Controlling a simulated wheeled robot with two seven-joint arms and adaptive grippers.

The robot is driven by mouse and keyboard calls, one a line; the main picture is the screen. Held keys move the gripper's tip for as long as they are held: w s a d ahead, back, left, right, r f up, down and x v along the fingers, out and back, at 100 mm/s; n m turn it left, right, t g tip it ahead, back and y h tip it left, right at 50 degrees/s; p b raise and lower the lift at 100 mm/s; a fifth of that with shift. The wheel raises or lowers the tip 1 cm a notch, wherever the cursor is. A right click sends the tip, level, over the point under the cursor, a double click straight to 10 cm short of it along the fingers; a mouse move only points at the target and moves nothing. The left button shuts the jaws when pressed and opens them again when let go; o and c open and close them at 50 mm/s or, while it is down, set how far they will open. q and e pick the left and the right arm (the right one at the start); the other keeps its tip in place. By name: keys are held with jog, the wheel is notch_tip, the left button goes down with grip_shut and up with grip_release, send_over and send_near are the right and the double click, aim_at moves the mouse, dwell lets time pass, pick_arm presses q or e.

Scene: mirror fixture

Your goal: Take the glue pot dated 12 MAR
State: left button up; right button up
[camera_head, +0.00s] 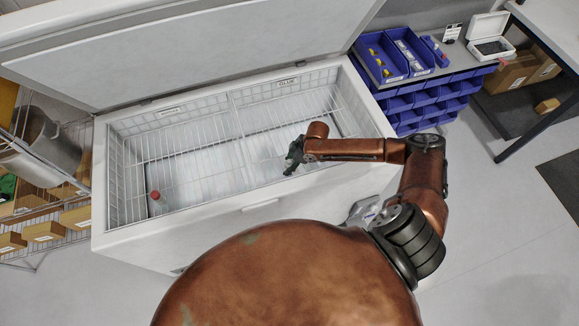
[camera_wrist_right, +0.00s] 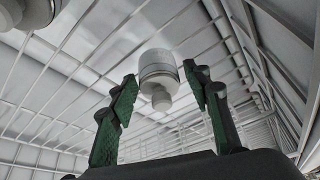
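My right gripper (camera_head: 293,157) reaches into the right basket of an open chest freezer (camera_head: 262,203); the basket carries a GLUE label. In the right wrist view the gripper (camera_wrist_right: 162,90) is open. A pale pot with a grey band and a small white cap (camera_wrist_right: 158,68) shows between its two green-padded fingers, with gaps on both sides. No date is readable on it. Part of a second similar pot (camera_wrist_right: 38,12) shows at the top left corner. In the head view the arm hides these pots. My left gripper is not in view.
A white bottle with a red cap (camera_head: 156,203) stands in the left basket. Wire basket walls (camera_head: 236,112) and the freezer rim surround my right gripper. The raised lid (camera_head: 190,45) is behind. Blue bins (camera_head: 425,100) stand at the right.

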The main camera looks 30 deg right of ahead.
grip_shut()
dwell(0.3)
jog(key=shift+r, duration=0.15)
